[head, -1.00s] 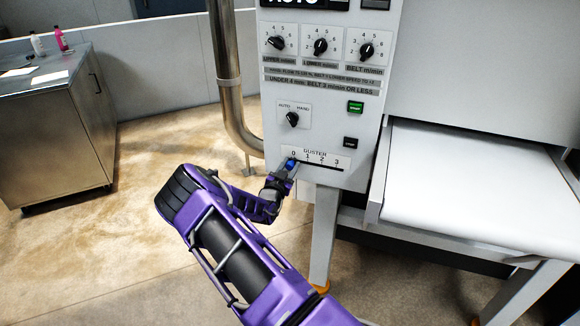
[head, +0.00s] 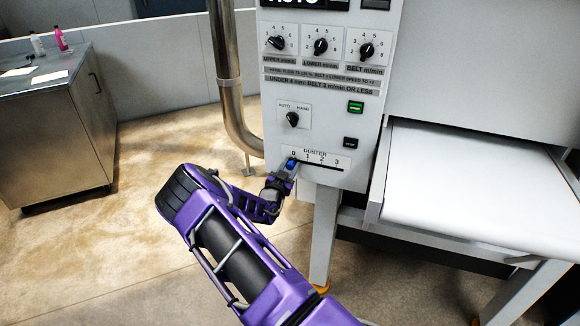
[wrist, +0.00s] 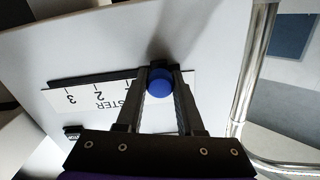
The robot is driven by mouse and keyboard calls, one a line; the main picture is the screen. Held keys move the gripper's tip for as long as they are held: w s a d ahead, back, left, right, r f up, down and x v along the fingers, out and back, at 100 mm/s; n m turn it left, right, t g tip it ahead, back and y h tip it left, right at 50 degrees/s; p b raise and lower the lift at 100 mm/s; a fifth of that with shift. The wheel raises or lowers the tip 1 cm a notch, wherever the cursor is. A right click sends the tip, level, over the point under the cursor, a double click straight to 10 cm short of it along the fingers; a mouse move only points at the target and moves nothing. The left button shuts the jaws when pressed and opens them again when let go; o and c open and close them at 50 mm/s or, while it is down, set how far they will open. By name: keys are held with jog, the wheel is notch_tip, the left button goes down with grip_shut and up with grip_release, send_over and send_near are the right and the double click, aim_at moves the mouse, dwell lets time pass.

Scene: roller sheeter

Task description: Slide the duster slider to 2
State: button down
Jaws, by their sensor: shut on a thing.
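The duster slider's blue knob (head: 291,163) sits at the left end of its slot, by the 0 mark, on the grey control panel. The duster scale (head: 322,158) is a white label with marks 0 to 3 above the dark slot. My gripper (head: 288,167) reaches up from below left and is shut on the knob. In the wrist view the blue knob (wrist: 159,81) lies between the two fingers of my gripper (wrist: 160,85). The scale (wrist: 98,100) appears upside down there, with 2 and 3 to the left; the 0 mark is hidden behind the fingers.
Above the scale are a black button (head: 350,142), a green button (head: 355,107) and the auto/hand knob (head: 292,119). A metal pipe (head: 230,90) runs left of the panel. The white belt (head: 480,190) is at right. The slot right of the knob is clear.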

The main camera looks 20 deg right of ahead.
aim_at(322, 165)
jog(key=s+d, duration=0.6)
jog(key=d, duration=0.1)
jog(key=shift+s+d, duration=0.15)
jog(key=shift+s, duration=0.25)
jog(key=c, duration=0.5)
grip_release()
jog(key=shift+c, duration=0.2)
jog(key=b+v, duration=0.1)
jog(key=v, duration=1.6)
jog(key=shift+a, duration=0.25)
